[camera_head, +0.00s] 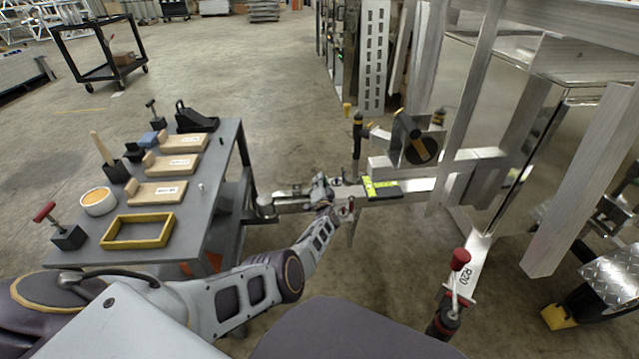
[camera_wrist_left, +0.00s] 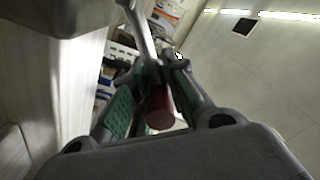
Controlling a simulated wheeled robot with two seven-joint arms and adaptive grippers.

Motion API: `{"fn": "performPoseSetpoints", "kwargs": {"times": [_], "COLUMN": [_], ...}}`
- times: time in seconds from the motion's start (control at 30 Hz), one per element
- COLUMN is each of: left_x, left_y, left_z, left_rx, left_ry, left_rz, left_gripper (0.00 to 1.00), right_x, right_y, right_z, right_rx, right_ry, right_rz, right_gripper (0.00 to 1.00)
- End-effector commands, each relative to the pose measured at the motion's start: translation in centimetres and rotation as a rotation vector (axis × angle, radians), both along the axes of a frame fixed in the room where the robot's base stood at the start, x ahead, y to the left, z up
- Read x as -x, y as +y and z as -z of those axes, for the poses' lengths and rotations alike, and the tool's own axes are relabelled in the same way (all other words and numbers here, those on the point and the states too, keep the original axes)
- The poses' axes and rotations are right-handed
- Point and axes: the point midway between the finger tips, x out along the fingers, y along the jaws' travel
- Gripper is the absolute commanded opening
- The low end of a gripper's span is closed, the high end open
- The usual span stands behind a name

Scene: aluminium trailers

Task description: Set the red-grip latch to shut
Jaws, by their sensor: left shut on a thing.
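The red-grip latch is on the trailer's metal drawbar; its dark red grip (camera_wrist_left: 160,108) is between the fingers of my left gripper (camera_wrist_left: 152,92) in the left wrist view. A bright metal lever (camera_wrist_left: 141,35) runs up from the grip. In the head view my left gripper (camera_head: 343,207) is at the drawbar, shut on the red grip (camera_head: 350,204), which is mostly hidden by the fingers. The latch's base is too small and covered to tell its exact angle. My right gripper is not in view.
A grey bench (camera_head: 215,190) with wooden blocks, a yellow frame (camera_head: 139,231) and a red-handled clamp (camera_head: 66,228) stands left. Another red-knobbed lever (camera_head: 459,262) rises at lower right. A jack (camera_head: 357,135) and aluminium trailer posts (camera_head: 468,100) stand beyond the gripper.

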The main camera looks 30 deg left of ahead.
Motion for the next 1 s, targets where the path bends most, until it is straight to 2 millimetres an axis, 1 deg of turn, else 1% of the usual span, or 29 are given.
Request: {"fn": "performPoseSetpoints", "kwargs": {"times": [0.03, 0.53, 0.57, 0.7, 0.77, 0.8, 1.0], "left_x": [0.35, 0.4, 0.41, 0.4, 0.4, 0.4, 0.3], "left_y": [-0.01, -0.11, -0.11, -0.12, -0.14, -0.12, 0.0], "left_z": [0.96, 1.22, 1.23, 1.25, 1.24, 1.22, 0.56], "left_rx": [0.013, 0.011, 0.011, 0.011, 0.011, 0.011, 0.007], "left_ry": [0.008, 0.012, 0.013, 0.013, 0.014, 0.013, 0.008], "left_rz": [-0.003, -0.001, -0.001, -0.001, 0.0, -0.001, -0.001], "left_gripper": [0.0, 0.0, 0.17, 0.34, 0.36, 0.39, 0.39], "right_x": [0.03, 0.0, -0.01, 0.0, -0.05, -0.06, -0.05], "right_y": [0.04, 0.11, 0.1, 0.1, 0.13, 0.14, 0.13], "right_z": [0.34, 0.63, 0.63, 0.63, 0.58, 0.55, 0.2], "right_rx": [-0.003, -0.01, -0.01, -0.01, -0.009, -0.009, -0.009], "right_ry": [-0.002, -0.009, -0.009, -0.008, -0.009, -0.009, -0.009], "right_rz": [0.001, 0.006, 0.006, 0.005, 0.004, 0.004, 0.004], "right_gripper": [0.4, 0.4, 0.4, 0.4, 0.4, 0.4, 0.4]}}
